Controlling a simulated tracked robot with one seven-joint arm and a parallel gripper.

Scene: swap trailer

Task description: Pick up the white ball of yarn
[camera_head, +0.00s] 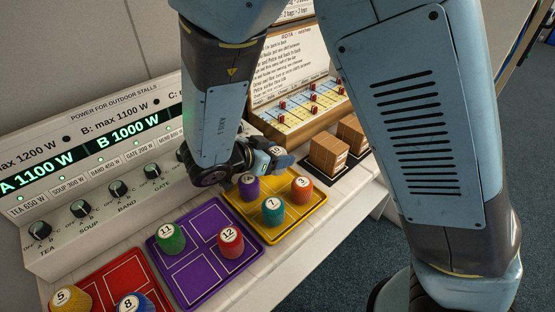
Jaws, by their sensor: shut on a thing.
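My gripper (265,161) is above the far edge of the yellow tray (283,238), near the back panels. It is shut on a small piece with a round label that seems to read 10 (277,151). The fingers hide most of this piece, and I cannot tell its colour or whether it is a white ball of yarn. I see no other white ball of yarn. Purple (249,190), orange (301,192) and teal (272,211) numbered pieces stand on the yellow tray below my gripper.
A purple tray (190,277) holds green (171,239) and red (230,242) pieces. A red tray (130,267) is at the lower left. Brown boxes (327,155) stand right of my gripper. A power panel (100,170) and a notice board (295,70) stand behind.

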